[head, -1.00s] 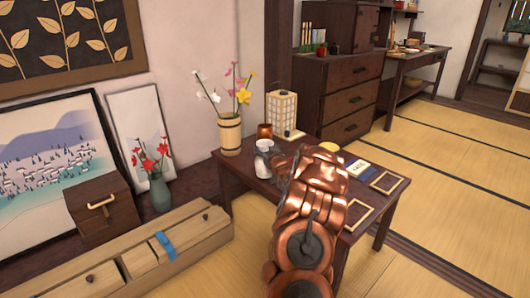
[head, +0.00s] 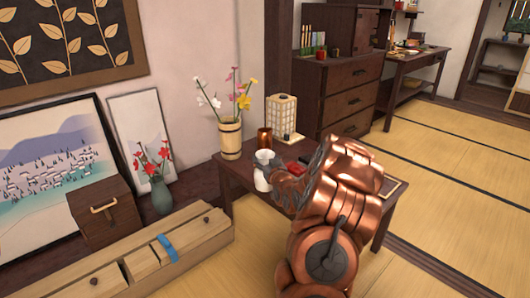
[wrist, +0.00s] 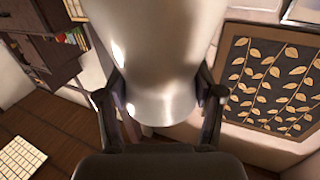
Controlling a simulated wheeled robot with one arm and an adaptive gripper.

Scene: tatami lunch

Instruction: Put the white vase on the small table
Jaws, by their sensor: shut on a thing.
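The white vase (head: 262,171) is at the near left edge of the low dark small table (head: 237,172) in the head view. My gripper (head: 276,179) is shut on the vase, coming from the right. The vase looks upright; I cannot tell whether its base is clear of the tabletop. In the wrist view the pale, glossy vase (wrist: 165,45) fills the middle. One finger of my gripper (wrist: 160,98) lies against each side of it. My arm hides much of the table's right part.
A wooden flower holder (head: 230,140), a copper cup (head: 264,138) and a paper lantern (head: 282,115) stand along the table's back. A red item (head: 297,168) lies beside my gripper. A long wooden box (head: 190,245) sits at the left front. Tatami is open at right.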

